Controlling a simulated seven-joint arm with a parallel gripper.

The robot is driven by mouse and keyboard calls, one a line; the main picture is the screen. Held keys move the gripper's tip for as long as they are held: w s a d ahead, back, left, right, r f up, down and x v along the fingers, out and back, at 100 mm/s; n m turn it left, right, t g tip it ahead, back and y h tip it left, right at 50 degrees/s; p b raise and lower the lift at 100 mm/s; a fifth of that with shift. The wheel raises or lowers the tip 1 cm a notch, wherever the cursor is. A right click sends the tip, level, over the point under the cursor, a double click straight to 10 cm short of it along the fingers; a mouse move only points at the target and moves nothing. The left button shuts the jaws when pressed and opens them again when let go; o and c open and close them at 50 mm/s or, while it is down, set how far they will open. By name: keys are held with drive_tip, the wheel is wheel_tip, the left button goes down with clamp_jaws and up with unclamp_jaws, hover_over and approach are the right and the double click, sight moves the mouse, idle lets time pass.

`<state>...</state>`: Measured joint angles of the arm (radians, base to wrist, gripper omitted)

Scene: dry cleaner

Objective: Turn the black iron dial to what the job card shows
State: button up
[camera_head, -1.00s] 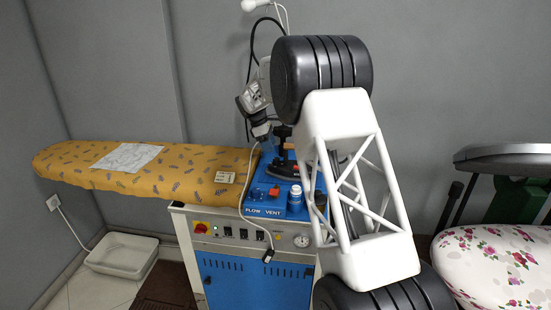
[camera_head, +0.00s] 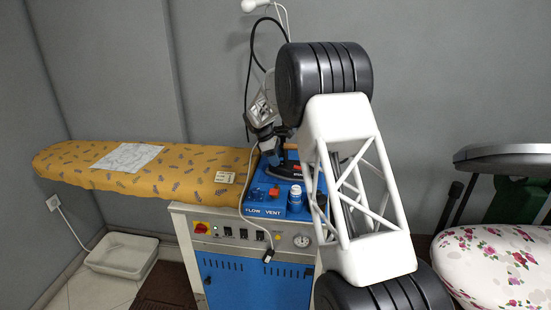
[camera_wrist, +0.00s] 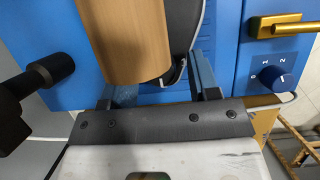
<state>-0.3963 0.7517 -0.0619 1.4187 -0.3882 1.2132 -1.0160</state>
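The iron's black dial cannot be made out clearly. A small cream card (camera_head: 225,177), possibly the job card, lies on the board; its print is too small to read.
In the wrist view, a dark blue dial marked 0, 1, 2 (camera_wrist: 274,79) is on a blue panel, below a brass lever (camera_wrist: 278,26). Black knobs (camera_wrist: 50,68) are at left.

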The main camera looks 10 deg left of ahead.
drive_tip(key=c, duration=0.8)
drive_tip(key=shift+m+g, duration=0.9)
drive_tip(key=shift+m, duration=1.4)
drive_tip(key=shift+c, duration=0.2)
drive_tip(key=o, duration=0.9)
drive_tip(key=shift+r, duration=0.15)
drive_tip(key=v, duration=0.7)
drive_tip(key=shift+r, duration=0.3)
